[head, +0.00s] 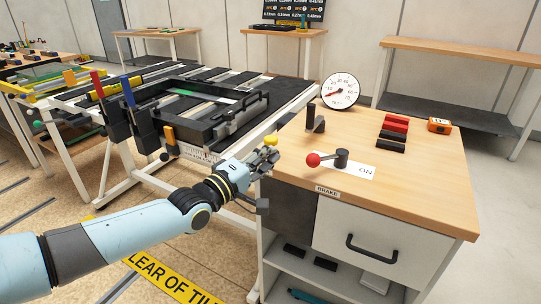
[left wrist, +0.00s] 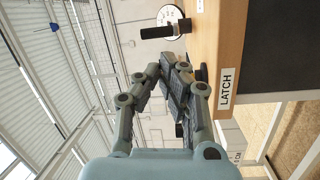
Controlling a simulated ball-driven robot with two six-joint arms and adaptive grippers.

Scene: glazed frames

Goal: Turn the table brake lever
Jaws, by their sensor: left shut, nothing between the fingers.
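The brake lever has a red ball knob (head: 313,159) on a short arm joined to a dark round pivot (head: 341,158). It stands on a white plate (head: 358,171) marked ON, on the wooden top of a cabinet. A BRAKE label (head: 327,191) is on the front edge below. The knob points left, toward my left gripper (head: 266,158). My left gripper is shut and empty at the cabinet's left edge, apart from the knob. Its closed fingers (left wrist: 171,82) fill the middle of the left wrist view, where I cannot make out the brake lever. My right gripper is not in view.
A dark upright handle (head: 315,122) and a gauge (head: 340,91) stand behind the lever. Red and black blocks (head: 393,130) and an orange device (head: 439,125) lie to the right. A yellow knob (head: 270,140) is close behind my gripper. A LATCH label (left wrist: 228,88) shows in the wrist view.

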